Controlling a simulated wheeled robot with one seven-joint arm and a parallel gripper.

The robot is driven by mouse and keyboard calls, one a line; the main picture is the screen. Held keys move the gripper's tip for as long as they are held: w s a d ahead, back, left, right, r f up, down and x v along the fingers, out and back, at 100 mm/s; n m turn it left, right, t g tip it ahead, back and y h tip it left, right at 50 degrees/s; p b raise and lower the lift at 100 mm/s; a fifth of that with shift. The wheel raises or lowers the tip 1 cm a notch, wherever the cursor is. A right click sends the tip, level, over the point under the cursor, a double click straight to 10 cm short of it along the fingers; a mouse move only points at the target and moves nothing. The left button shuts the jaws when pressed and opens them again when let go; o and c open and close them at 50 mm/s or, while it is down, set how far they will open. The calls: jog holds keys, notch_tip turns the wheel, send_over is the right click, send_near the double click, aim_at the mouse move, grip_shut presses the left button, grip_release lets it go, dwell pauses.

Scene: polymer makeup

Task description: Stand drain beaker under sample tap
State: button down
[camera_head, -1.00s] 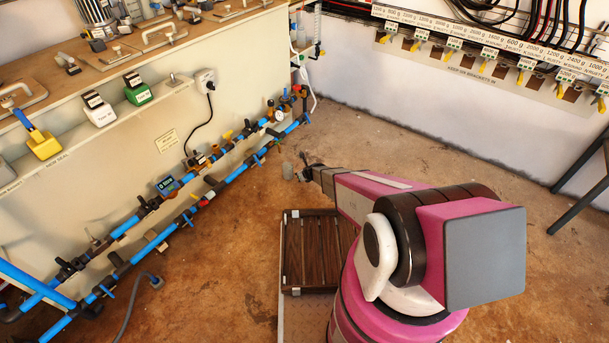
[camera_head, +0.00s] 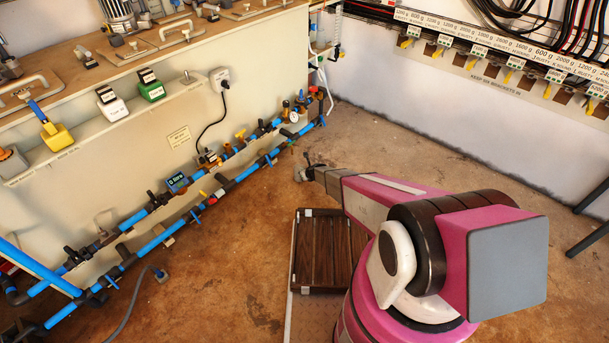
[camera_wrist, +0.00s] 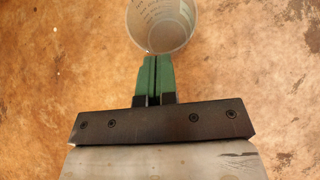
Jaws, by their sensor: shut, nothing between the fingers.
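The drain beaker is a clear, open-topped cup with graduation marks. In the wrist view the beaker (camera_wrist: 162,20) is at the top edge, partly cut off, just beyond my fingertips. In the head view the small beaker (camera_head: 299,174) is near the end of my arm, low by the pipes. My gripper (camera_wrist: 154,58) has green fingers closed together with nothing between them. It also shows in the head view (camera_head: 309,164). The fingertips meet the beaker's near edge in the picture; I cannot tell whether they touch. Several taps sit on the blue pipes (camera_head: 165,237); I cannot tell which is the sample tap.
The pipes run along the cream bench front (camera_head: 120,190) at left. A dark slatted crate (camera_head: 325,255) lies beside my base. A grey hose (camera_head: 133,305) lies on the floor at lower left. The brown floor (camera_head: 400,150) behind my arm is mostly clear.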

aim_at(297, 166)
jog(key=w+a, duration=0.1)
jog(key=w, duration=0.1)
jog(key=w+a, duration=0.3)
jog(key=w, duration=0.1)
jog(key=shift+a, duration=0.2)
jog(key=shift+s, duration=0.15)
